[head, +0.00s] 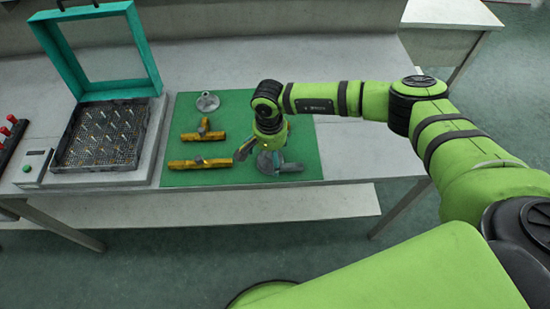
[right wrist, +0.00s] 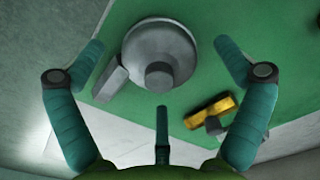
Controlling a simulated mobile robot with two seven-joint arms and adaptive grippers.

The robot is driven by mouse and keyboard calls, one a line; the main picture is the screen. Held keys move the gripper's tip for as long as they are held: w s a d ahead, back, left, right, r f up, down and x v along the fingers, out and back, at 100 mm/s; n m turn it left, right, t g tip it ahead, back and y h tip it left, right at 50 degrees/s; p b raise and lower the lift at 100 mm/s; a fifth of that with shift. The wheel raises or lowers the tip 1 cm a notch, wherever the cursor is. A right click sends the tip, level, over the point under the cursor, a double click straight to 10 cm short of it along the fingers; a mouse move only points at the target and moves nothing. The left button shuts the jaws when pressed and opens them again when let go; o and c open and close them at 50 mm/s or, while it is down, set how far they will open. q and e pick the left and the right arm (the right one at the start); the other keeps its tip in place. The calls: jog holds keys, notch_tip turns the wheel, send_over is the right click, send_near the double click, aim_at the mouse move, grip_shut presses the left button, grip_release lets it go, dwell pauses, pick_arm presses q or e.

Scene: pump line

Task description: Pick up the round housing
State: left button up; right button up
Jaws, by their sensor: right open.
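The round housing (head: 266,163) is grey and lies on the green mat (head: 225,112) near its front right part. In the right wrist view the round housing (right wrist: 160,58) shows from above, wide with a round boss in the middle. My right gripper (head: 262,149) is over it and hides part of it in the head view. In the right wrist view the right gripper (right wrist: 158,46) is open, with teal fingers spread to either side of the housing and nothing held. I cannot tell how far above it the fingertips are. My left gripper is not in view.
A grey block (right wrist: 111,76) lies close beside the housing. Two yellow parts (head: 200,163) (head: 203,131) and a grey flanged part (head: 208,101) lie on the mat. Left of it stands a pin-filled basket (head: 102,157) with a raised teal lid frame (head: 62,50).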

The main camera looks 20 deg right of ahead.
jog(key=c, duration=1.8)
jog(key=shift+o, duration=0.2)
